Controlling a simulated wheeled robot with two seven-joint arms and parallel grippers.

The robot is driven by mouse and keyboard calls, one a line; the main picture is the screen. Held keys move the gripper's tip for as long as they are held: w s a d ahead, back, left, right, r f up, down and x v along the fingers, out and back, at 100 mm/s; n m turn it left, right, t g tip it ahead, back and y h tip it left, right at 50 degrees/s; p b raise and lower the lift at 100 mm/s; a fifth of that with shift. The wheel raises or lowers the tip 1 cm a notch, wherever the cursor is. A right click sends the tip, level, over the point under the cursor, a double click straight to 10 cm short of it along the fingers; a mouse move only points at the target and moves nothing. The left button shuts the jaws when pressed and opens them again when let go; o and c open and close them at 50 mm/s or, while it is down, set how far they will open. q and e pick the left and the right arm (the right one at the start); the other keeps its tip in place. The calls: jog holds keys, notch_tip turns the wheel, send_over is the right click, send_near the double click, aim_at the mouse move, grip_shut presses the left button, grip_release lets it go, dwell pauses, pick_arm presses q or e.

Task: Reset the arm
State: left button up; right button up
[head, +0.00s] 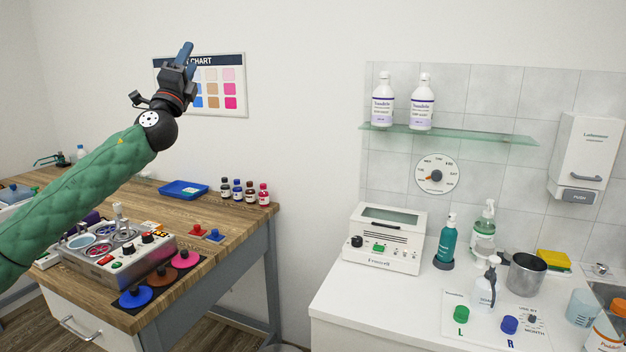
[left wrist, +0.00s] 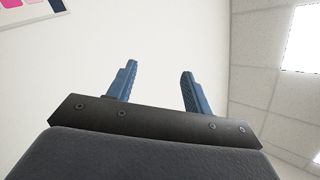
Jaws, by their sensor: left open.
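My left arm (head: 85,190), in a green padded sleeve, reaches up from the left in the head view. Its gripper (head: 187,58) is raised well above the wooden table, in front of the wall chart, with its blue fingers pointing up. In the left wrist view the two blue fingers of the left gripper (left wrist: 158,85) stand apart with nothing between them. Behind them are the bare wall and the ceiling. My right gripper does not show in either view.
The wooden table (head: 262,212) carries a device with round dials (head: 110,248), a blue tray (head: 183,189) and several small bottles. At right, a white counter (head: 400,290) holds a white machine (head: 383,238) and bottles below a glass shelf (head: 470,134). The colour chart (head: 238,100) hangs behind the gripper.

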pick_arm(q)
jog(key=s+d+f+n+g+y+p, duration=0.1)
jog(key=s+d+f+n+g+y, duration=0.35)
jog(key=f, duration=0.95)
jog(key=s+d+f+n+g+y, duration=0.15)
jog(key=s+f+n+g, duration=0.55)
jog(key=f, duration=0.7)
jog(key=s+d+f+n+g+y+p, duration=0.1)
jog(key=s+d+f+n+g+y, duration=0.2)
jog(key=f+n, duration=0.8)
jog(key=s+d+f+g+h, duration=0.1)
jog(key=s+d+f+g, duration=0.1)
jog(key=s+f, duration=1.1)
jog(key=s+d+f+g+h+p, duration=0.1)
jog(key=s+f+g, duration=0.3)
jog(key=s+f, duration=0.9)
jog(key=s+d+f+g+h, duration=0.2)
jog(key=s+d+f+g, duration=0.1)
jog(key=s+f, duration=1)
jog(key=s, duration=0.4)
jog(key=shift+d+h+p, duration=0.2)
jog(key=shift+h+p, duration=0.1)
jog(key=shift+h, duration=0.1)
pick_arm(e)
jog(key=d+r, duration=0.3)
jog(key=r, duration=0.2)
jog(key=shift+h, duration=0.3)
